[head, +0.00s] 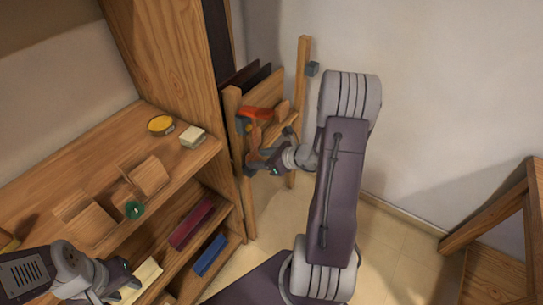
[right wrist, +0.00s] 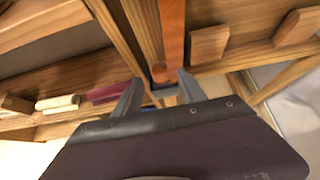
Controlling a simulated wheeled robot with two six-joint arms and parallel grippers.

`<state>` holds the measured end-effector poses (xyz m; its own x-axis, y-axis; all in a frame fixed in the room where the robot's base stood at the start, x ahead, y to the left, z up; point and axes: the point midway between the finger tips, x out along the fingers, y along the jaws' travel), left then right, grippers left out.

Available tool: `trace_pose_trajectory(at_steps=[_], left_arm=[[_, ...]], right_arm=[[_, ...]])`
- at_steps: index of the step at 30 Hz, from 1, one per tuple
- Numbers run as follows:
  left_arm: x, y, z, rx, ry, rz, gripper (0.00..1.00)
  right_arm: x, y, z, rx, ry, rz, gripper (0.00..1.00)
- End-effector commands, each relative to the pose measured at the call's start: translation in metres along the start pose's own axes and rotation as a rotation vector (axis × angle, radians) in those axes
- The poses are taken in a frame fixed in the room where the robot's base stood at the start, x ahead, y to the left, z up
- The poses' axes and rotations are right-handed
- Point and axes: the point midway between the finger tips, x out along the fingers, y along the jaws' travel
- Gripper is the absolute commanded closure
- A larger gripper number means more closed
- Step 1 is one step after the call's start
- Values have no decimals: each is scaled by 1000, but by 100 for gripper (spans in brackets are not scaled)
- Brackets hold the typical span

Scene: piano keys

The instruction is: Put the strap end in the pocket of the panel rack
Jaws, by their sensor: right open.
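The panel rack (head: 232,130) is a wooden frame with dark panels, standing beside the shelf in the head view. An orange strap (head: 256,113) hangs on it, and in the right wrist view the strap (right wrist: 172,35) runs down from the top edge. Its lower end (right wrist: 160,74) shows near my open fingers. My right gripper (head: 251,158) is at the rack, below the strap; in the wrist view its open fingers (right wrist: 160,92) stand either side of the strap's line, with nothing clearly gripped. I cannot make out the pocket for certain. My left gripper (head: 122,280) is low by the shelf, its jaw opening unclear.
Wooden blocks (right wrist: 208,45) sit on the rack's board. Red (head: 192,223) and blue (head: 210,254) books lie below. A wooden frame (head: 490,215) stands right.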

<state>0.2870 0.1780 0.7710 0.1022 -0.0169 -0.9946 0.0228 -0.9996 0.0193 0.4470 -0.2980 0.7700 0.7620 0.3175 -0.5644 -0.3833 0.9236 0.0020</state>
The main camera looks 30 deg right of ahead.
Motion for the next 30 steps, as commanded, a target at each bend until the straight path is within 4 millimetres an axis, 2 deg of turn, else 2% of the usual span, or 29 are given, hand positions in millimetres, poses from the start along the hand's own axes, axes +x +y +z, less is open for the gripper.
trace_pose_trajectory(at_steps=[1,3,9,12,17,20,23,24,26,27,30], left_arm=[[-7,0,-1,0,0,0,64],[-11,0,-1,0,0,0,64],[-22,0,-2,0,0,0,64],[-24,0,-2,0,0,0,64],[-24,0,-2,0,0,0,64],[-24,0,-2,0,0,0,64],[-24,0,-2,0,0,0,64],[-24,0,-2,0,0,0,64],[-24,0,-2,0,0,0,64],[-24,0,-2,0,0,0,64],[-24,0,-2,0,0,0,64]], right_arm=[[-16,-2,3,3,-1,-7,52],[-33,-2,3,2,0,-7,52],[-74,-1,2,2,1,-5,52],[-85,-1,2,0,0,-3,52],[-89,0,0,-1,0,0,52],[-84,17,1,-69,26,57,52],[-73,78,-2,-358,124,275,52],[-73,108,-10,-542,176,398,52],[-80,146,-25,-861,248,584,52],[-88,162,-36,-1088,285,702,52],[-102,177,-52,-1659,332,939,52]])
